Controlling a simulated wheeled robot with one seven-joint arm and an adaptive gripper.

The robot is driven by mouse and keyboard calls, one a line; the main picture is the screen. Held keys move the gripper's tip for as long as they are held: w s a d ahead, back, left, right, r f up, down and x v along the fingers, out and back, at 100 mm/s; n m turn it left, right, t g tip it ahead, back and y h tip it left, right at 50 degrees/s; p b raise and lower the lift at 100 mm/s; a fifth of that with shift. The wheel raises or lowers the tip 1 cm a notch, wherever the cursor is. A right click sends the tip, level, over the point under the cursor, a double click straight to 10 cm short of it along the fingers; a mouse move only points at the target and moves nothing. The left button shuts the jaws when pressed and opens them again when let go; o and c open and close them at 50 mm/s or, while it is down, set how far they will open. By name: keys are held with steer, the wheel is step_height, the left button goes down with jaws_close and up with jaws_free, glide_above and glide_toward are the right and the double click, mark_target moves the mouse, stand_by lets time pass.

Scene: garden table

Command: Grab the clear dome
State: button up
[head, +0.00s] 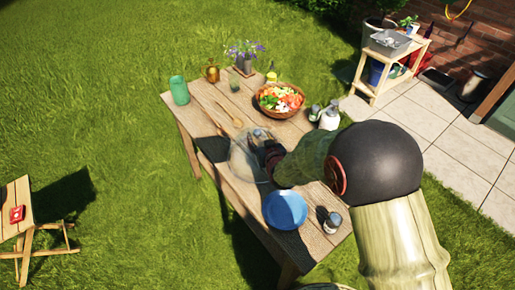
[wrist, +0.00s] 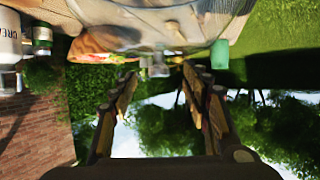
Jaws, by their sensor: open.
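The clear dome (head: 242,160) stands on the wooden table, see-through, with the table's boards showing through it. In the wrist view, which is upside down, the dome (wrist: 125,35) fills the top middle. A small clear piece (wrist: 158,69), which looks like its knob, shows between the fingertips. My gripper (head: 266,155) is at the dome's right side in the head view, partly hidden by my arm. In the wrist view my gripper (wrist: 160,76) is open, one finger on each side of the clear piece. I cannot tell whether the fingers touch it.
A blue plate (head: 285,209) lies in front of the dome, with a small jar (head: 332,222) beside it. A salad bowl (head: 280,99), white bottle (head: 329,118), green tumbler (head: 179,90), wooden spoon (head: 231,116) and flower vase (head: 244,65) stand or lie farther back.

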steer(key=shift+x, duration=1.45)
steer(key=shift+c, duration=1.3)
jaws_close()
